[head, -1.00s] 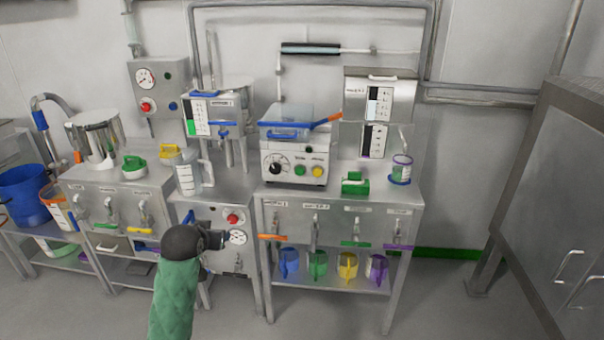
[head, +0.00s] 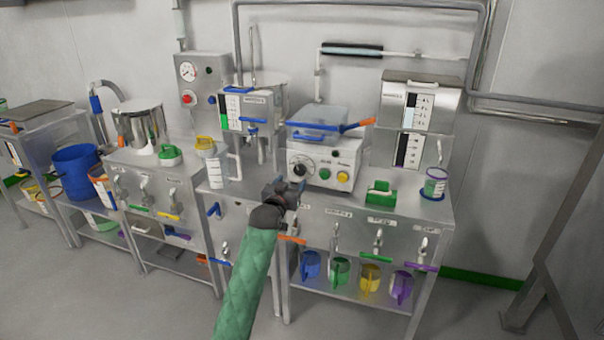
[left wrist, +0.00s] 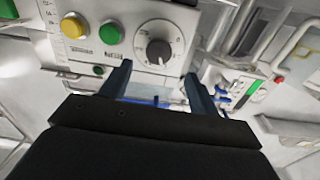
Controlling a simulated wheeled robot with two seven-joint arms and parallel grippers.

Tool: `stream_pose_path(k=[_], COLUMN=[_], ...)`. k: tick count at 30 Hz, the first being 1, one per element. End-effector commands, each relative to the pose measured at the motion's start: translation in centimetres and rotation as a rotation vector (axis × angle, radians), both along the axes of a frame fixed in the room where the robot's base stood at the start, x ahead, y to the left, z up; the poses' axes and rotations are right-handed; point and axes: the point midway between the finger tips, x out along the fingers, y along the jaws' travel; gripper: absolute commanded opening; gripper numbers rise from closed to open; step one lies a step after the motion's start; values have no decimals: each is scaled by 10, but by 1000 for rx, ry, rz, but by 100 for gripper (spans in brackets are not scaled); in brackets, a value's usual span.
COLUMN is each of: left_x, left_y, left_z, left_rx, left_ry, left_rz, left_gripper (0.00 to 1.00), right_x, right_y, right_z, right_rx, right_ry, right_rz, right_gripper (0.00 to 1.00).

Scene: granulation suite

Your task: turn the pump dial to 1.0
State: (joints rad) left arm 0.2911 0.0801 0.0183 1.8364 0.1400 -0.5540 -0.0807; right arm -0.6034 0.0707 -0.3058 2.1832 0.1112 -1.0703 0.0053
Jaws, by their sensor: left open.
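The pump dial (head: 300,169) is a dark round knob with a pale pointer mark on the front of a white pump box (head: 322,166). In the left wrist view the dial (left wrist: 158,51) sits on a grey scale plate, just beyond my fingertips. I cannot read the scale's numbers. My left gripper (head: 289,186) is open and empty, a little below the dial and apart from it. In the left wrist view its two fingers (left wrist: 157,78) stand apart, one on each side below the dial. My right gripper is not in view.
A yellow button (head: 343,177) and a green button (head: 324,174) sit right of the dial. A blue-rimmed clear tray (head: 318,121) with an orange-ended handle is on top. Steel vessels and valves stand to the left.

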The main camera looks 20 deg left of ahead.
Motion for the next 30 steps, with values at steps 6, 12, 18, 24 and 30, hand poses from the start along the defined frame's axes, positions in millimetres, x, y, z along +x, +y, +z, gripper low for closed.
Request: stream_pose_path(k=[6,12,18,24,30], left_x=[28,55,71,74,74], left_y=[-2,-3,-3,-3,-3], left_z=[1,0,0,0,0], left_rx=[1,1,1,1,1], left_ry=[3,4,3,4,4], left_rz=[-1,-1,-1,-1,-1], left_gripper=[61,61,61,61,48], right_x=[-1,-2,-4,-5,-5], right_y=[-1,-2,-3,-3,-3], right_z=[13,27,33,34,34], right_rx=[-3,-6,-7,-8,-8], right_ry=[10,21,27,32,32], right_rz=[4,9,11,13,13], right_gripper=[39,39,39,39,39])
